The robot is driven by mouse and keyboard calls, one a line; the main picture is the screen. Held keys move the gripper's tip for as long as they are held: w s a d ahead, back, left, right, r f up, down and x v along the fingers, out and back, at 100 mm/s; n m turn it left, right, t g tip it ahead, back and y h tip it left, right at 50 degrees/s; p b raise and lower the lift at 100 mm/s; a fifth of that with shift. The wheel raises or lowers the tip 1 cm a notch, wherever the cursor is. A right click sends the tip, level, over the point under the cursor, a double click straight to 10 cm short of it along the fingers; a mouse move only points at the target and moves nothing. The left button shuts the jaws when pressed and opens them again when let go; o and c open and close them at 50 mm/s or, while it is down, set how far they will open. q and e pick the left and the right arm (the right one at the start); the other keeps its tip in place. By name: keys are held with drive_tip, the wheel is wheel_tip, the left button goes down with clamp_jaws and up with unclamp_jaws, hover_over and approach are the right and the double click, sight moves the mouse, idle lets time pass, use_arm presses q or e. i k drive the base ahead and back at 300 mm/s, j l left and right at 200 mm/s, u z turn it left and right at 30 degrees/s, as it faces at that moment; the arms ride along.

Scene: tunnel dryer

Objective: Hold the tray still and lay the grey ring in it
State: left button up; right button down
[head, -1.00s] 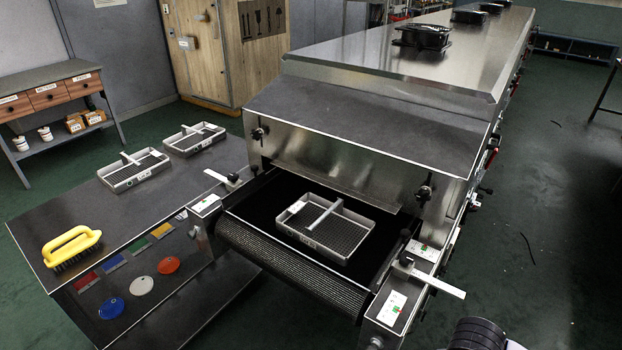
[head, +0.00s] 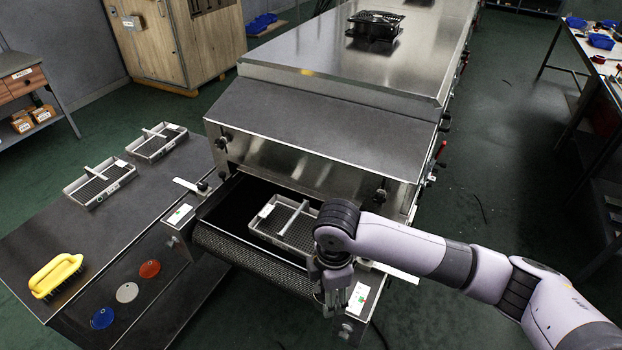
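A light grey mesh tray (head: 262,234) with a crosswise divider sits on the dark belt at the dryer's mouth. My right arm reaches in from the right and covers the tray's right end. My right gripper (head: 334,300) points down beside the tray, over the right front corner of the dryer's mouth. Its fingers are small and dark, and I cannot tell whether they are open or hold anything. My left gripper is out of view. I cannot make out a grey ring anywhere.
Two similar trays stand on the left side table, one nearer (head: 100,184) and one farther (head: 157,142). A yellow brush (head: 55,274) lies at that table's front, near coloured discs. The dryer's metal hood (head: 310,125) rises behind the belt. A workbench (head: 597,60) stands far right.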

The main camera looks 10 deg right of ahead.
sight(294, 231)
drive_tip(key=i, duration=0.85)
